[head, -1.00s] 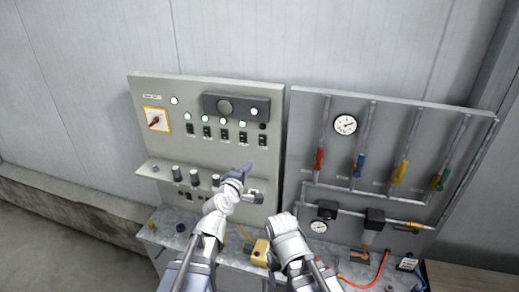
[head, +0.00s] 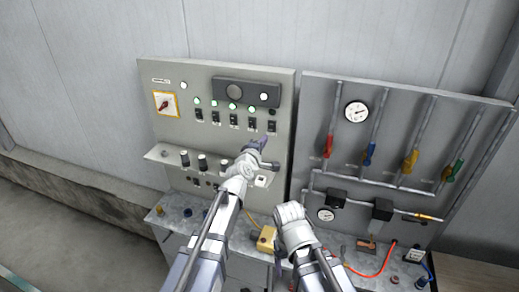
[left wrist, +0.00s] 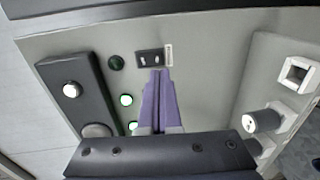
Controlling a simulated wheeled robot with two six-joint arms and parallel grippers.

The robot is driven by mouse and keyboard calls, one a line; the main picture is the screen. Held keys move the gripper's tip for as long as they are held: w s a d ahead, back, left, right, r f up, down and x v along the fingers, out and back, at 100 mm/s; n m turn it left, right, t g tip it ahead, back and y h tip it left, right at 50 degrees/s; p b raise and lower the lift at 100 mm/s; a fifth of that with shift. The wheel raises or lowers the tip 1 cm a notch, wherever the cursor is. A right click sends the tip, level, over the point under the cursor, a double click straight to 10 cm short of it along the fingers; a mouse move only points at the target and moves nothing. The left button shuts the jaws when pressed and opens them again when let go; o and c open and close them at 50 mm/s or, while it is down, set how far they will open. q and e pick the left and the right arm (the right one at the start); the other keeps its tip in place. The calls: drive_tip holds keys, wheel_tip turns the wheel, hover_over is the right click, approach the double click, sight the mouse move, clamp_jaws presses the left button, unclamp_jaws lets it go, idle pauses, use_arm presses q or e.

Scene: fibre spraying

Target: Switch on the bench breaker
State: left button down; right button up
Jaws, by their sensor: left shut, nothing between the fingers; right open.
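The grey control panel (head: 215,150) carries a row of black breakers with a lamp above each. Labels are too small to read. The rightmost breaker (head: 272,126) has a dark lamp (head: 272,112); the other lamps in the row glow green. In the left wrist view this breaker (left wrist: 150,58) sits beside the dark lamp (left wrist: 116,62). My left gripper (head: 264,140) is shut and empty, just below that breaker. Its purple fingertips (left wrist: 157,72) reach the breaker's lower edge in the wrist view; I cannot tell whether they touch. My right gripper (head: 290,213) is open, low before the bench; its fingertips are hard to see.
A red rotary switch (head: 165,104) is at the panel's upper left. A shelf with black knobs (head: 203,161) juts out below the breakers. A pipe board with coloured valves (head: 390,150) stands to the right. A yellow box (head: 266,238) sits on the bench.

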sight(271, 131)
use_arm(q)
drive_tip(key=x, duration=0.5)
drive_tip(key=shift+w+d+b, duration=0.1)
drive_tip(key=shift+w+b, duration=0.2)
